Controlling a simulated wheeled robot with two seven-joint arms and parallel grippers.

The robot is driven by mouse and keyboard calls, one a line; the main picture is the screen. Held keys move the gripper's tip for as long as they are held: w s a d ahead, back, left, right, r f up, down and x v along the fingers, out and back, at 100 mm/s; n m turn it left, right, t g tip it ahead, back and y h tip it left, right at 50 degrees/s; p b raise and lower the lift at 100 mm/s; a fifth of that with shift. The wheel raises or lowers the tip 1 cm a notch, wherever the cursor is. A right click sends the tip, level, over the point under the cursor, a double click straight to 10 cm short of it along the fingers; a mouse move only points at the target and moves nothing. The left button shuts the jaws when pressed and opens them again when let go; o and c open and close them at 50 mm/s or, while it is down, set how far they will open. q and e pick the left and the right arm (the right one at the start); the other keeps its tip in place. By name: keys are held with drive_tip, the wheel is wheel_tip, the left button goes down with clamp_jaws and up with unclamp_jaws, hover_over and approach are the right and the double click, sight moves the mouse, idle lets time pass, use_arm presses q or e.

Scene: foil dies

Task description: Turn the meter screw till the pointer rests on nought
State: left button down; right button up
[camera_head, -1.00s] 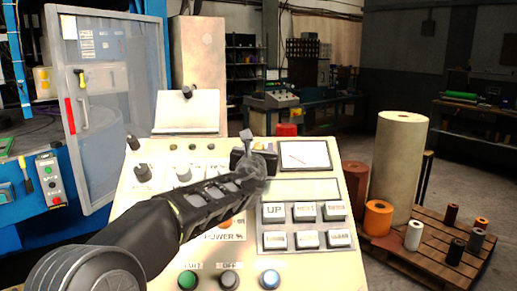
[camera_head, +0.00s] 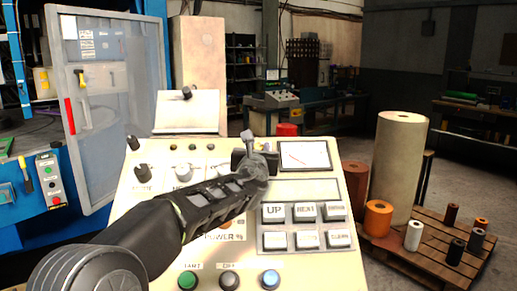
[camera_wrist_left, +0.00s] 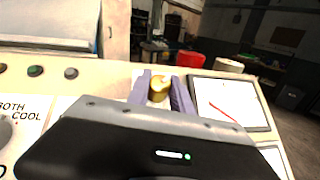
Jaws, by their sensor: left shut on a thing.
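The meter (camera_head: 303,155) is a white square dial in a dark frame at the top right of the cream control panel, with a thin red pointer lying slantwise. In the left wrist view the meter (camera_wrist_left: 232,103) shows its red pointer sloping down to the right; its scale marks are too small to read. My left gripper (camera_head: 252,150) is just left of the meter. In the wrist view its two fingers (camera_wrist_left: 159,90) are shut on the brass meter screw (camera_wrist_left: 159,88), one on each side. My right gripper is not in view.
The panel carries several buttons (camera_head: 305,212), knobs (camera_head: 143,173) and a green button (camera_head: 187,280). A clear guard door (camera_head: 105,100) stands at the left. A pallet (camera_head: 425,255) with rolls stands at the right.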

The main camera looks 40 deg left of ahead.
use_arm(q)
drive_tip(key=shift+n+y, duration=0.4)
drive_tip(key=shift+n, duration=0.1)
drive_tip(key=n+g+y, duration=0.1)
drive_tip(key=n, duration=0.1)
drive_tip(key=shift+w+d+n+g+y+p, duration=0.1)
drive_tip(key=shift+n+g+y+p, duration=0.2)
drive_tip(key=shift+g+y+p, duration=0.1)
drive_tip(key=n+g+y+p, duration=0.1)
drive_tip(key=n+g+y, duration=0.1)
drive_tip(key=n, duration=0.1)
drive_tip(key=shift+r+n+g, duration=0.15)
drive_tip(key=shift+n+g, duration=0.15)
drive_tip(key=n+g+y+p, duration=0.2)
drive_tip(key=n+g+p, duration=0.2)
drive_tip(key=n+p, duration=0.1)
drive_tip(key=shift+r+g, duration=0.1)
drive_tip(key=shift+g, duration=0.2)
drive_tip(key=shift+f+n+g+p, duration=0.25)
drive_tip(key=shift+n+g+p, duration=0.65)
drive_tip(key=shift+n+p, duration=0.2)
drive_tip(key=c, duration=1.1)
unclamp_jaws()
drive_tip(key=shift+c, duration=0.2)
